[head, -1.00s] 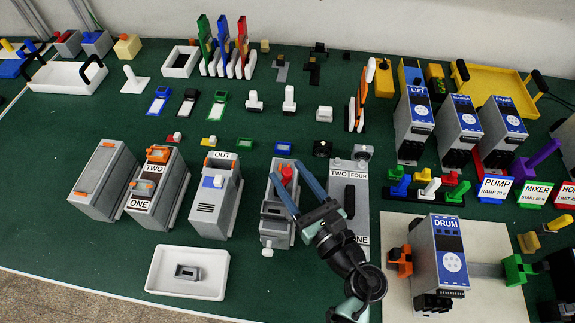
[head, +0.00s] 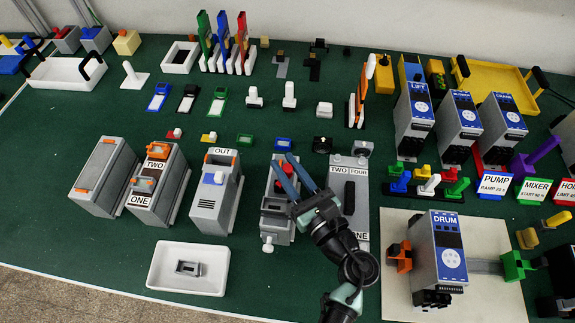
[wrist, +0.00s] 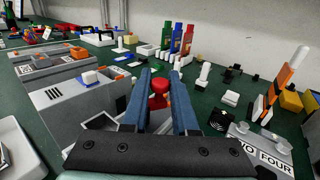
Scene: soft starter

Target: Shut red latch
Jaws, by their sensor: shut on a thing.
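The red latch (wrist: 158,88) shows as a red knob between my blue fingers in the wrist view. It sits at the top of a grey module (head: 276,228) near the middle of the table, where a small red part (head: 288,169) shows between the fingers in the head view. My gripper (head: 284,160) reaches over this module from the front right, and its fingers also show in the wrist view (wrist: 162,72). It is shut on the red latch. The fingers hide part of the latch and the module's top, so I cannot tell the latch's exact angle.
A grey module marked OUT (head: 215,195) stands to the left. A grey panel with TWO, FOUR and ONE labels (head: 362,205) is close on the right. A white tray (head: 160,275) lies front left. Small coloured parts stand behind, including a blue frame (head: 283,144).

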